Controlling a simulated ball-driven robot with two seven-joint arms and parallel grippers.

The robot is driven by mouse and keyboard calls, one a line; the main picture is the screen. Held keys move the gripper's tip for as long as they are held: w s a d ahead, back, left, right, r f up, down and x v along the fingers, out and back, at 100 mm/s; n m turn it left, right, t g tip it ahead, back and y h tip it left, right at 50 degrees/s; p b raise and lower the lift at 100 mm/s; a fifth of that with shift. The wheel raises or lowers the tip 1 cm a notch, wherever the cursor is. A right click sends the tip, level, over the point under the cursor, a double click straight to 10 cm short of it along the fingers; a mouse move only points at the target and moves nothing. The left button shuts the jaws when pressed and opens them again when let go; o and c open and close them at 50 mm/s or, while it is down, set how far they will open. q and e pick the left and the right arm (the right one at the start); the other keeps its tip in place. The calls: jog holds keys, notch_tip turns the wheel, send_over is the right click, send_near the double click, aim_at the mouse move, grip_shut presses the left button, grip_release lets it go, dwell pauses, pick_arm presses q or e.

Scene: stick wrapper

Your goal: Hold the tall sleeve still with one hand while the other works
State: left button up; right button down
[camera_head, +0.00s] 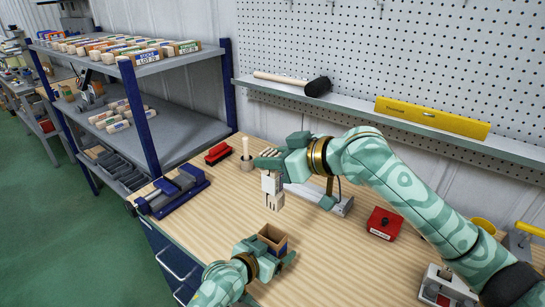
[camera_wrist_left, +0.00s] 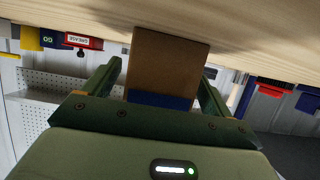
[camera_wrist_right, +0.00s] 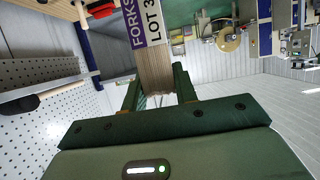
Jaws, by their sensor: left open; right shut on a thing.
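The tall sleeve (camera_head: 271,234) is an open-topped brown box with a blue lower part, upright on the wooden table. My left gripper (camera_head: 268,262) is open low at the sleeve. In the left wrist view the sleeve (camera_wrist_left: 168,66) stands between the two open fingers (camera_wrist_left: 160,84), with a gap at the left finger. My right gripper (camera_head: 268,166) is shut on a bundle of wooden forks (camera_head: 273,190), held tines down above the table, beyond the sleeve in the head view. In the right wrist view the bundle (camera_wrist_right: 153,70) has a purple and white band reading FORKS LOT 3.
A blue-grey vise (camera_head: 172,190), a red brush (camera_head: 218,153) and a cup with a stick (camera_head: 247,160) stand at the back left. A red box (camera_head: 384,223) is at the right. Shelves (camera_head: 125,75) hold wrapped bundles. Bare table lies left of the sleeve.

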pick_arm(q)
jog(key=v, duration=1.1)
jog(key=shift+s+a+f, duration=0.1)
jog(key=shift+a, duration=0.05)
jog(key=shift+s+a, duration=0.15)
jog(key=shift+s, duration=0.1)
pick_arm(e)
jog(key=shift+r, duration=0.15)
jog(key=r+p, duration=0.2)
jog(key=r, duration=0.1)
jog(key=r+p, duration=0.6)
jog(key=shift+s+r, duration=0.25)
jog(key=shift+s, duration=0.1)
pick_arm(q)
jog(key=s+a+r, duration=0.2)
jog(key=s+r, duration=0.1)
jog(key=r, duration=0.3)
jog(key=shift+s+a+r, duration=0.15)
jog(key=shift+s+a, duration=0.25)
pick_arm(e)
jog(key=shift+f, duration=0.1)
